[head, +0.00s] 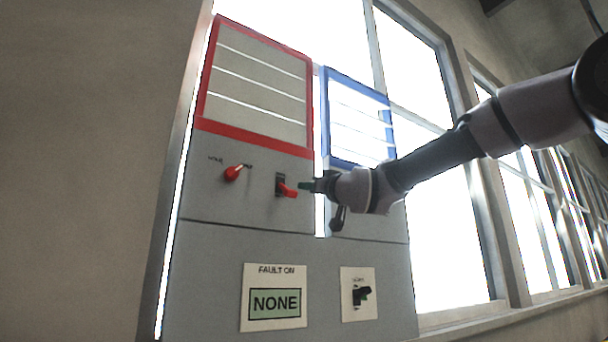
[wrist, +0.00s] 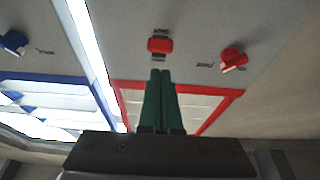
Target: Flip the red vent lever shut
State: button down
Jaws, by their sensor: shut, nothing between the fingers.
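A red lever (head: 287,189) on a dark mount sticks out from the grey panel below the red-framed slats, tilted downward in the head view. It also shows in the wrist view (wrist: 160,45), just beyond my fingertips. A red knob (head: 233,173) sits to its left, and it shows to the right in the wrist view (wrist: 233,58). The small labels are too blurred to read. My gripper (head: 304,187) is shut and empty, its tips close to the lever's right side; contact cannot be told. Its green fingers are together in the wrist view (wrist: 160,73).
The red-framed slats (head: 256,88) show thin bright gaps. A blue-framed slat panel (head: 358,118) stands to the right, with a blue knob (wrist: 12,42). Below are a sign reading FAULT ON NONE (head: 275,302) and another plate (head: 345,312). Windows lie at the right.

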jog(key=shift+s+d+f, duration=0.15)
jog(key=shift+s+f, duration=0.05)
jog(key=shift+f, duration=0.55)
jog(key=shift+s+d+f, duration=0.1)
jog(key=shift+s+f, duration=0.05)
jog(key=shift+f, duration=0.6)
